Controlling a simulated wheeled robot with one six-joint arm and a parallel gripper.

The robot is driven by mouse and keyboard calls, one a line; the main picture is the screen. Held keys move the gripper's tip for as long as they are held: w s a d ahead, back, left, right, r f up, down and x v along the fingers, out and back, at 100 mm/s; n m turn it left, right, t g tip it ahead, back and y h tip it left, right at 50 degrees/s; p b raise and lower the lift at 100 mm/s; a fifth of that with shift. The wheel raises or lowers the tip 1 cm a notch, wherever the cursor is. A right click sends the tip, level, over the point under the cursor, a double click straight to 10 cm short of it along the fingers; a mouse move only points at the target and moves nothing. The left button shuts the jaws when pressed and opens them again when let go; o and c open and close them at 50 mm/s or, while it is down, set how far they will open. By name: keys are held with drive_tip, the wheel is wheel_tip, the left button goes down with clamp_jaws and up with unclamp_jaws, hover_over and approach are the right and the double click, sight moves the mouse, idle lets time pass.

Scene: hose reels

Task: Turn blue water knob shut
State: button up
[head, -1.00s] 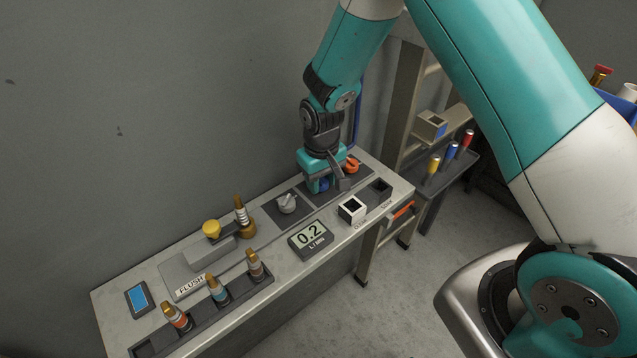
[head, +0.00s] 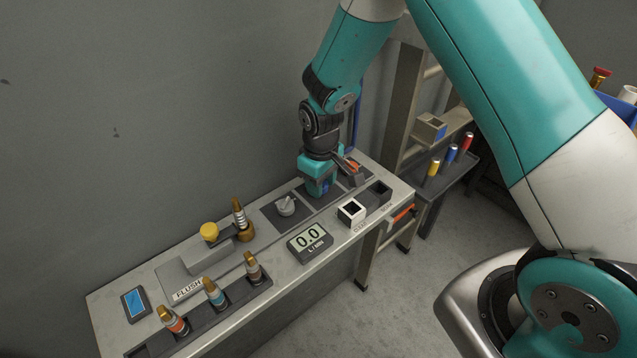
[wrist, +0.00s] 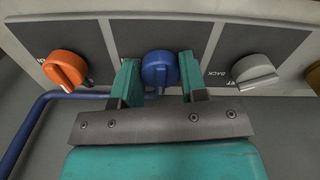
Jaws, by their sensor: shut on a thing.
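The blue water knob (wrist: 160,70) sits on a dark square plate between an orange knob (wrist: 66,70) and a grey knob (wrist: 254,73) in the wrist view. My gripper (wrist: 160,82) has one teal finger on each side of the blue knob and is shut on it. In the head view my gripper (head: 320,190) is over the bench and hides most of the blue knob. A display (head: 309,241) on the bench reads 0.0 L/MIN.
The grey knob is close beside my gripper. A white-rimmed square holder (head: 352,212) and a dark one stand in front. Several brass-tipped nozzles stand in a rack (head: 232,302) at the left. A blue hose (wrist: 35,120) runs below the knobs in the wrist view.

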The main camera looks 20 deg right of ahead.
drive_tip(key=shift+w+a+r, duration=0.15)
drive_tip(key=o, duration=0.9)
wheel_tip(320, 180, up, 17)
drive_tip(key=shift+r+b, duration=0.15)
drive_tip(key=shift+b, duration=1.1)
drive_tip(key=s+a+r+y, duration=0.1)
drive_tip(key=s+r, duration=0.1)
drive_tip(key=s, duration=0.6)
drive_tip(key=s+a+r+y, duration=0.1)
drive_tip(key=s+a+r, duration=0.1)
drive_tip(key=s, duration=0.6)
drive_tip(key=s+a+r+n+y, duration=0.1)
drive_tip(key=s+a+r+y, duration=0.1)
drive_tip(key=s, duration=0.7)
